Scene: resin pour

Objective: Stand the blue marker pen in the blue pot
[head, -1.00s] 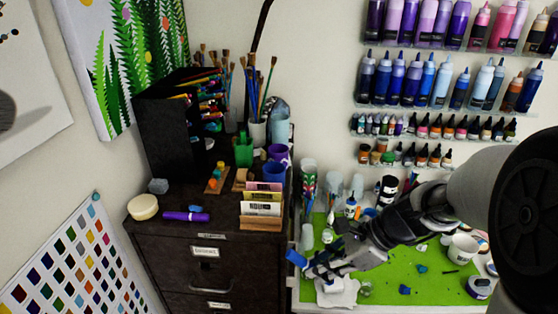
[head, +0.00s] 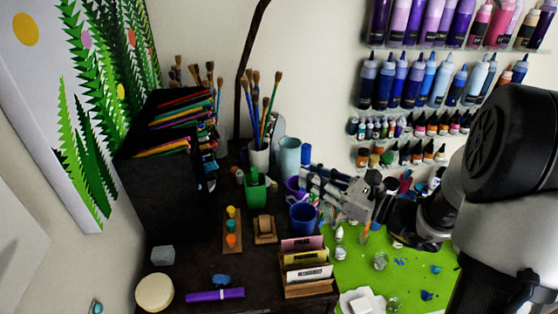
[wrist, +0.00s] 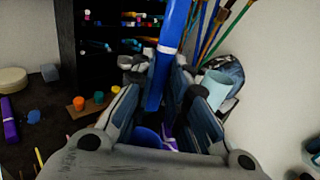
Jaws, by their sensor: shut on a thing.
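My gripper (head: 308,180) is shut on the blue marker pen (head: 306,153). The pen stands roughly upright between the fingers, and its upper end shows above them. The pen (wrist: 168,45) also shows in the wrist view, rising between the fingertips (wrist: 158,85). The blue pot (head: 302,217) stands on the dark cabinet top, just below my gripper in the head view. Part of the pot (wrist: 148,138) shows low between the fingers in the wrist view. The pen's lower end is hidden, and I cannot tell its height above the pot.
A purple pot (head: 292,188) stands close behind the blue pot. A pale blue cup (head: 290,155), a brush jar (head: 259,158) and a green pot (head: 255,192) are nearby. A card holder (head: 308,270) is in front. A purple marker (head: 215,295) lies at the front left.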

